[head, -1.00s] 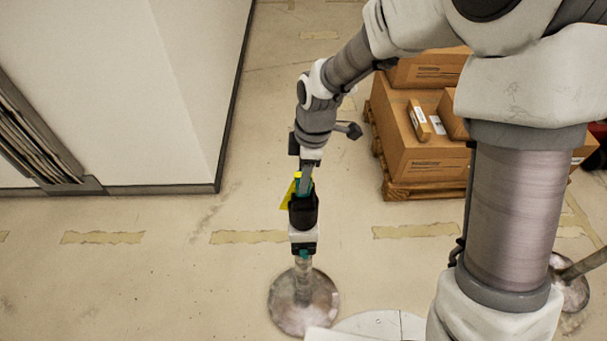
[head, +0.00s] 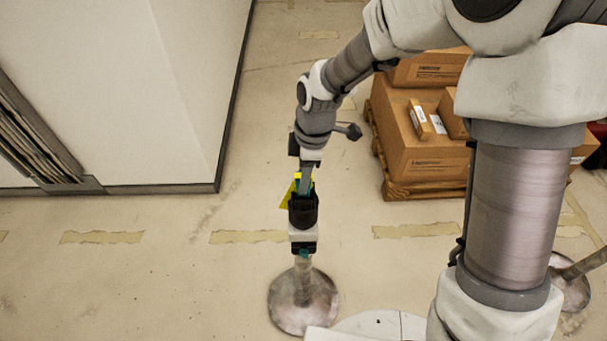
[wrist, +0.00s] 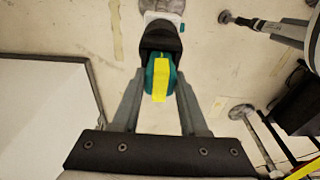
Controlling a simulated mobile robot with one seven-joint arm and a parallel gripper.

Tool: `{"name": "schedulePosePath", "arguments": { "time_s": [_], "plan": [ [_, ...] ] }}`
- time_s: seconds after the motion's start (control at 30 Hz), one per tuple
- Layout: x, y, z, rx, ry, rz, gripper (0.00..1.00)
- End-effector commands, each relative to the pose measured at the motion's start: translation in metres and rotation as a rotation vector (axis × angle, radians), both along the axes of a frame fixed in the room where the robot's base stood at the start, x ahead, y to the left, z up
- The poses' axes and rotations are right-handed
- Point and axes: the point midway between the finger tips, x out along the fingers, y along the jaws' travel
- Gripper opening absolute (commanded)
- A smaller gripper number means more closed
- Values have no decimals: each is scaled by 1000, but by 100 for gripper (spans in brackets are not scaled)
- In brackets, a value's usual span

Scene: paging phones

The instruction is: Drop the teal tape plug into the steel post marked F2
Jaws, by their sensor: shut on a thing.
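The teal tape plug (wrist: 160,76), with a yellow strip along it, is between the two grey fingers of my gripper (wrist: 161,80) in the wrist view. My gripper is shut on it. In the head view my gripper (head: 305,186) points down at a post head with a black hood (head: 303,209), and only slivers of teal and yellow show there. The black hood (wrist: 160,38) meets the plug's far end in the wrist view; I cannot tell how deep the plug sits. The post has a round steel base (head: 318,303). No F2 marking is readable.
A second post base (head: 571,290) is at the lower right. Cartons (head: 420,155) on a wooden pallet (head: 425,190) stand behind, right of my gripper. A white wall block (head: 190,90) is at the left. The floor between is clear.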

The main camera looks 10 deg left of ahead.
Motion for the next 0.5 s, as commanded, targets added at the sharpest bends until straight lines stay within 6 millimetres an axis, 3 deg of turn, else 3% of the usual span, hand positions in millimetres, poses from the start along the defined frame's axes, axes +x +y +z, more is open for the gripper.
{"name": "schedulePosePath", "arguments": {
  "time_s": [0.43, 0.47, 0.5],
  "plan": [
    [0, 0, -10, 0, -1, 0, 0],
    [0, 0, -9, 0, -1, 0, 45],
    [0, 0, -9, 0, -1, 0, 52]
  ]
}}
